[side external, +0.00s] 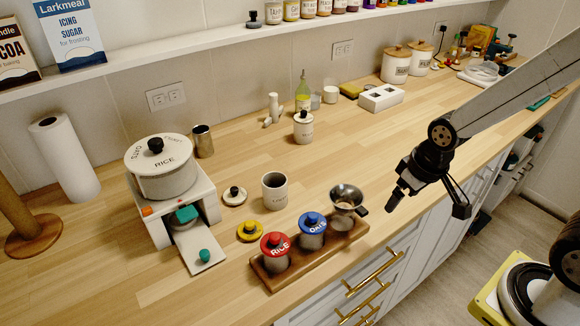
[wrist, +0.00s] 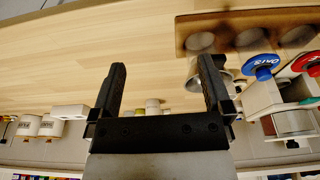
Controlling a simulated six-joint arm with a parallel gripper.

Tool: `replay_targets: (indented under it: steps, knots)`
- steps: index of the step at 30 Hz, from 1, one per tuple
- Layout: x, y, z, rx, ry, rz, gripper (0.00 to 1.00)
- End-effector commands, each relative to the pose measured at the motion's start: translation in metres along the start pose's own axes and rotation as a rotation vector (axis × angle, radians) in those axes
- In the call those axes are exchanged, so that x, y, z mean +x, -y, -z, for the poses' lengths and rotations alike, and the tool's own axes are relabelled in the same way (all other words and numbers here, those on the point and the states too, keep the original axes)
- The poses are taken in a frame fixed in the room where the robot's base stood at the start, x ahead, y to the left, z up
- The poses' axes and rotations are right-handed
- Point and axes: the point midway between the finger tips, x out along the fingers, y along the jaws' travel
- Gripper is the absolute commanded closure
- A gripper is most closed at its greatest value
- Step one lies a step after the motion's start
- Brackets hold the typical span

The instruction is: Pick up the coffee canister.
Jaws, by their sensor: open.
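No label that I can read for certain says coffee. In the side view, a small white lidded canister (side external: 303,130) with a black knob stands upright mid-counter; its label is too small to read. An open white canister (side external: 275,194) with dark contents stands nearer, its lettering unclear, with a loose pale lid (side external: 234,196) lying beside it. My gripper (side external: 396,198) is open and empty, held up near the counter's front edge, to the right of both and touching neither. In the wrist view, my gripper's two fingers (wrist: 162,68) are wide apart with bare counter between them.
A white dispenser (side external: 160,180) stands left. A green bottle (side external: 303,96) and white box (side external: 381,97) stand behind. Right-centre counter is clear.

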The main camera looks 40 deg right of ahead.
Motion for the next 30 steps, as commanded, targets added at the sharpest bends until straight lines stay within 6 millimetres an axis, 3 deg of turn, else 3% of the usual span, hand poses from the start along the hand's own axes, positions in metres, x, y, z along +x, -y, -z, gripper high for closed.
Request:
replay_targets:
  steps: [17,30]
  knots:
    - [-0.044,0.0,0.011,0.0,-0.002,0.0,0.0]
    - [-0.039,0.007,0.032,0.211,0.09,0.062,0.0]
